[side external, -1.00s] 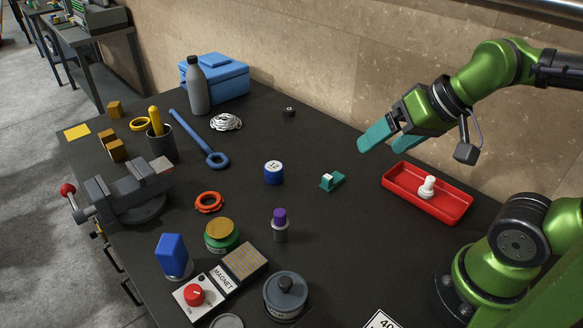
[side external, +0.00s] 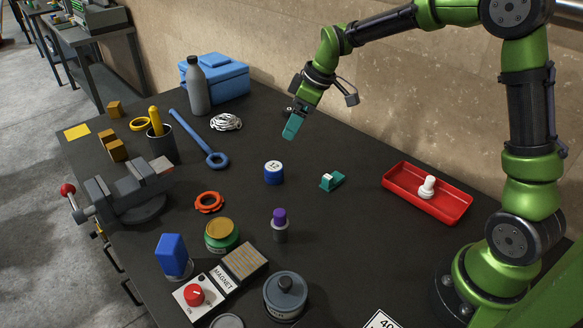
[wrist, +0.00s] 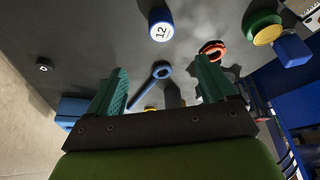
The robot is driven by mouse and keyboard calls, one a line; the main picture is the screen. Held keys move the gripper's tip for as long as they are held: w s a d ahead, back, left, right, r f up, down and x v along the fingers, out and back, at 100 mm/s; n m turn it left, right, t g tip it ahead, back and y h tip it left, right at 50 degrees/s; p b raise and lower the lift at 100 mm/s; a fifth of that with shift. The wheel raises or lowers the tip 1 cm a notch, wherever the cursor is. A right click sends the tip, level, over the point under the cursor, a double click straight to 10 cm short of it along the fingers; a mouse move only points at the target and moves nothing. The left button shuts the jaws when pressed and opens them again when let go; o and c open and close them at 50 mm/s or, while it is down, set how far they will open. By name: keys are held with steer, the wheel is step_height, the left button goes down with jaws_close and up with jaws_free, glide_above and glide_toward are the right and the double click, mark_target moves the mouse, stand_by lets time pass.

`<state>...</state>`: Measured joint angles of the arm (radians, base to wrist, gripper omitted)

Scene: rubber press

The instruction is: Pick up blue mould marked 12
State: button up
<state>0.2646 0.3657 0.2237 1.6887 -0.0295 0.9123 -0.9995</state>
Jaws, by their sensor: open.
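The blue mould marked 12 (side external: 273,174) stands upright on the dark bench. It is a short blue cylinder with a white top. In the wrist view the mould (wrist: 161,25) shows near the top centre, beyond and between the fingers. My gripper (side external: 291,127) is above the bench, behind the mould and a little to its right in the side view, and clear of it. In the wrist view its two teal fingers are spread apart with nothing held between them.
A teal clip-like piece (side external: 332,180) lies right of the mould. A purple-topped cylinder (side external: 280,224), an orange ring (side external: 209,202) and a blue ring-ended wrench (side external: 201,141) lie around it. A red tray (side external: 455,211) holds a white piece. Bench directly around the mould is bare.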

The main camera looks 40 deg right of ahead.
mark_target(274, 166)
steer(key=x, duration=1.1)
steer(key=shift+a+f, duration=0.1)
steer(key=shift+f, duration=0.3)
steer(key=x, duration=0.5)
steer(key=shift+s+f, duration=0.1)
steer(key=shift+s, duration=0.15)
steer(key=c, duration=1.3)
steer(key=shift+o, duration=0.2)
